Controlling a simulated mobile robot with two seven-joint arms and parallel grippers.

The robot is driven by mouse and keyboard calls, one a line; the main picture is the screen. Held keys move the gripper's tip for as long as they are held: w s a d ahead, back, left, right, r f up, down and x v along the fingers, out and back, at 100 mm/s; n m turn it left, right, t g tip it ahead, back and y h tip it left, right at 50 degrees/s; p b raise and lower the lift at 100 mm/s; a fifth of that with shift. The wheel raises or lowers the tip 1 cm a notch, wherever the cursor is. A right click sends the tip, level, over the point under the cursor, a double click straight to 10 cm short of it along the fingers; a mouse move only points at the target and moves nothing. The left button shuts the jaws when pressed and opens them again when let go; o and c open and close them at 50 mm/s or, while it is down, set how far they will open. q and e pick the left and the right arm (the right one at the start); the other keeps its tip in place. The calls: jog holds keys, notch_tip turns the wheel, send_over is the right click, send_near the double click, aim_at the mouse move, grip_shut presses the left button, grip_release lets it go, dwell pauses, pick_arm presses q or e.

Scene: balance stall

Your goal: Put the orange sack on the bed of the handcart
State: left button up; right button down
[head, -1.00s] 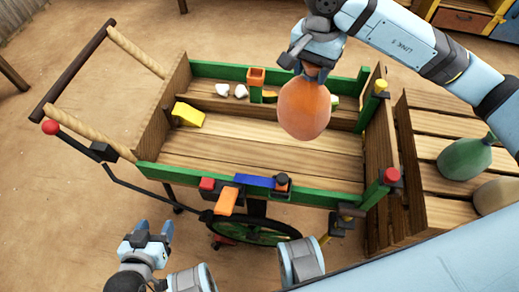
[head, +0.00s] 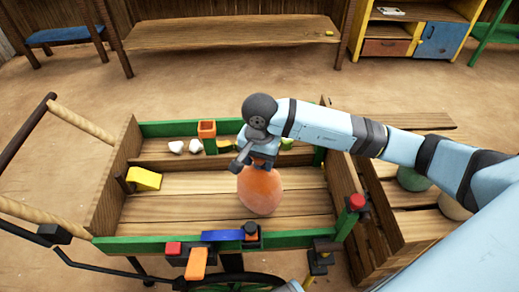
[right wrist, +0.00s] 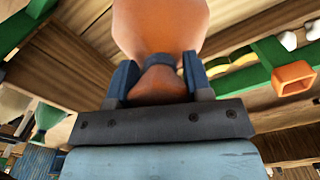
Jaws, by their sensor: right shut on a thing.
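The orange sack (head: 261,190) is over the handcart's bed (head: 190,210), near its middle. My right gripper (head: 258,162) is above the sack and shut on its tied neck. In the right wrist view the neck (right wrist: 160,80) sits between the two fingers and the sack's round body (right wrist: 160,25) extends beyond them. The sack hangs roughly upright, low over the planks; I cannot tell whether its bottom touches them. My left gripper is not in view.
A yellow block (head: 144,178) lies at the bed's left end. White lumps (head: 186,146) and an orange open box (head: 207,129) are along the far side. Green rails edge the cart. A slatted crate (head: 420,222) with a green sack (head: 412,180) stands right.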

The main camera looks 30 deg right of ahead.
aim_at(260, 171)
jog(key=shift+f+b, duration=0.35)
jog(key=shift+f, duration=1.85)
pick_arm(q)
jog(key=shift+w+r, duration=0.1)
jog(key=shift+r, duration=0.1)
pick_arm(e)
jog(key=shift+w, duration=0.1)
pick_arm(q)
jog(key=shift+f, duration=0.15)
pick_arm(e)
jog(key=shift+f, duration=0.1)
jog(key=c, duration=0.5)
grip_release()
jog(key=shift+f, duration=0.1)
notch_tip(260, 171, up, 11)
jog(key=shift+r+p, duration=0.1)
jog(key=shift+p, duration=0.7)
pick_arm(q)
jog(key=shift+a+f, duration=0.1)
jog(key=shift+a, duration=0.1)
pick_arm(e)
jog(key=shift+r, duration=0.55)
